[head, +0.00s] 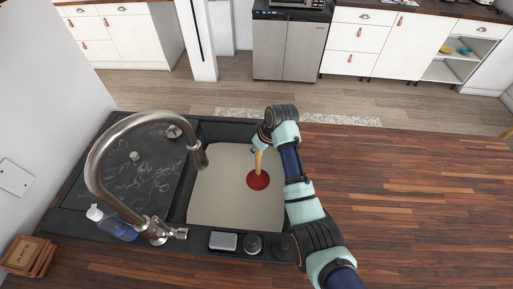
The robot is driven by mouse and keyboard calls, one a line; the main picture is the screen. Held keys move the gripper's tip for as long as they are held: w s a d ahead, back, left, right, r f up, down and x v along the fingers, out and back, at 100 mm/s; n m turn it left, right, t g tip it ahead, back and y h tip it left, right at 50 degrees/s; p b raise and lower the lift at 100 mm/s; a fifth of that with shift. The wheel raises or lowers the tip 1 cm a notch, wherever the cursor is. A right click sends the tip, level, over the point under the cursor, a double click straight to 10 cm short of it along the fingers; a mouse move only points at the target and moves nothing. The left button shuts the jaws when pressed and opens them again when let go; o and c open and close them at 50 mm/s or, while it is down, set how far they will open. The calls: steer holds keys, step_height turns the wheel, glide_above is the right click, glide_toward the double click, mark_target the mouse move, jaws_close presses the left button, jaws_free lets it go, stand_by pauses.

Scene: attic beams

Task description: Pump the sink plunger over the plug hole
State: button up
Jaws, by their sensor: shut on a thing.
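The sink plunger has a red rubber cup (258,180) and a light wooden handle (258,160). It stands nearly upright in the pale sink basin (215,205), right of its middle. My gripper (257,148) is shut around the upper part of the handle, reaching in from the basin's right side. The plug hole is not visible; I cannot tell if the cup covers it. The cup appears at or near the basin floor, but contact is not clear from this angle.
A curved metal tap (110,150) arches over the basin's left side. A soap bottle (112,222) stands near its base. A grey sponge (223,241) and dark round items (253,243) line the sink's front edge. The wooden worktop (420,190) to the right is clear.

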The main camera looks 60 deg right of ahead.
jaws_close()
steer(key=shift+f, duration=0.1)
steer(key=shift+f+b, duration=0.3)
steer(key=shift+f, duration=0.3)
stand_by(0.3)
steer(key=shift+r+p, duration=0.15)
steer(key=shift+p, duration=0.4)
stand_by(5.8)
